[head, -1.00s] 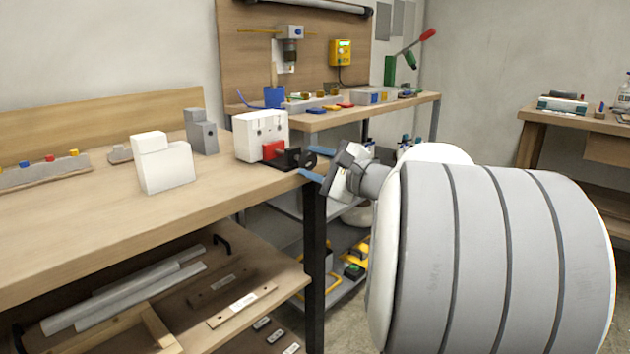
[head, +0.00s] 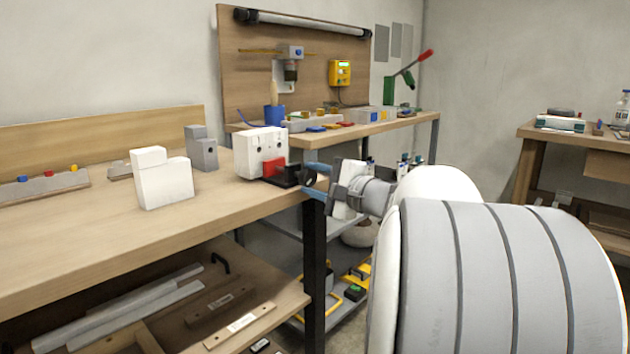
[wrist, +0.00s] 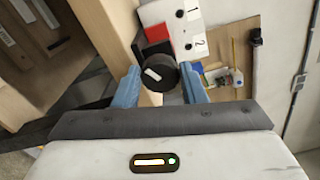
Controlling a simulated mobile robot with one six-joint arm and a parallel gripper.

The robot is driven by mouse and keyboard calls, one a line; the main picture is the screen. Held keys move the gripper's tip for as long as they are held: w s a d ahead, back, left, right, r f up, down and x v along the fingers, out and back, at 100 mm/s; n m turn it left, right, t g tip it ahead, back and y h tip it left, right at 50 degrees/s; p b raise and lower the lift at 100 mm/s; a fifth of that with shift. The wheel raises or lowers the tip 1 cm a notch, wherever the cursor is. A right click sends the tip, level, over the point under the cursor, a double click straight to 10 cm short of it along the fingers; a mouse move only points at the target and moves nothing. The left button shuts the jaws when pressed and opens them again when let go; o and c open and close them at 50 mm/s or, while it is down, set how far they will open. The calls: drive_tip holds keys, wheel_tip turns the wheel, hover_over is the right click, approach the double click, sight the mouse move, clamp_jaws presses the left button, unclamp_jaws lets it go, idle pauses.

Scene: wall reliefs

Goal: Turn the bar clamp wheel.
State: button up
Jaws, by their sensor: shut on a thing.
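The bar clamp wheel is a black round knob with a white mark (wrist: 157,73), seen end-on in the wrist view. In the head view the wheel (head: 307,177) is at the bench's right edge, on the black clamp (head: 281,179) with its red block (head: 273,166). My gripper (wrist: 159,86) has blue fingers on both sides of the wheel and is shut on it. In the head view my gripper (head: 315,180) reaches the wheel from the right. The fingers partly hide the wheel's edges there.
A white block with holes (head: 260,152) stands directly behind the clamp. A white stepped block (head: 163,180) and a grey one (head: 202,148) stand further left on the bench. A dark bench leg (head: 314,270) is below my gripper. A second bench (head: 350,131) lies behind.

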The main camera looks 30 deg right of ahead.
drive_tip(key=o, duration=1)
drive_tip(key=shift+s, duration=0.1)
drive_tip(key=shift+p+v, duration=1.2)
drive_tip(key=shift+v, duration=2.65)
